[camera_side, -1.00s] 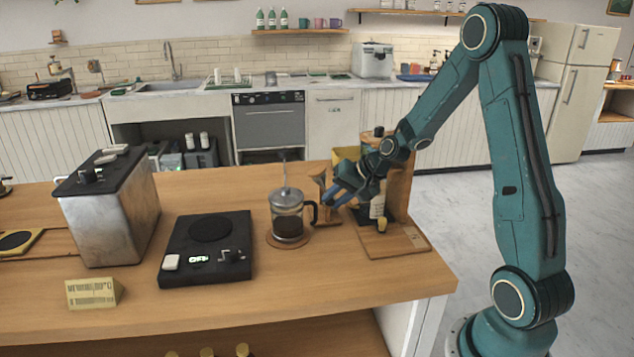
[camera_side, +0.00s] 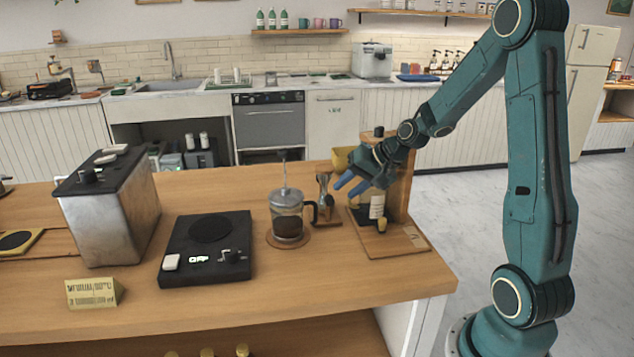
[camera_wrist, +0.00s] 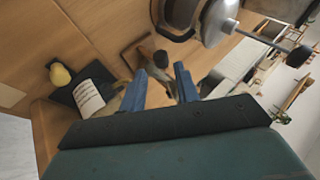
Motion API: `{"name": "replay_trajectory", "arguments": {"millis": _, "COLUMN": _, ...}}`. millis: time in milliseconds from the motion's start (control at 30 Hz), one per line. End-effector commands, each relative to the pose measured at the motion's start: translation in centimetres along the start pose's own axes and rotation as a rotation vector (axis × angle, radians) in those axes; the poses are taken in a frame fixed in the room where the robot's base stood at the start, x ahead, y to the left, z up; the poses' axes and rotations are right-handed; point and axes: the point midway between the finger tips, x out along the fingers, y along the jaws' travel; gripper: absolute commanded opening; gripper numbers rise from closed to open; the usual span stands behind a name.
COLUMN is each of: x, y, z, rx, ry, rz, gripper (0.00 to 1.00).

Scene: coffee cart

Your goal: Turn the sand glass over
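Which bulb holds the sand is too small to tell. My gripper (camera_side: 349,187) is right of the sand glass, near its upper part, with clear space between them. In the wrist view my gripper (camera_wrist: 162,72) has its two blue fingers apart with nothing held between them. Brown and dark shapes show beyond the fingers, but I cannot surely pick out the sand glass there.
The press also shows in the wrist view (camera_wrist: 180,14).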

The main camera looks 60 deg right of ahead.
Motion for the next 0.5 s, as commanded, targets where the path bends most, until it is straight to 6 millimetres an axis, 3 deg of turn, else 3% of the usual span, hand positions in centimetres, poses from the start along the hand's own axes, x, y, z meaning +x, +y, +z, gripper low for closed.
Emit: {"name": "replay_trajectory", "arguments": {"millis": 500, "x": -7.1, "y": 0.0, "z": -0.1, "rx": 0.000, "ry": 0.002, "rz": -0.001, "gripper": 0.31}}
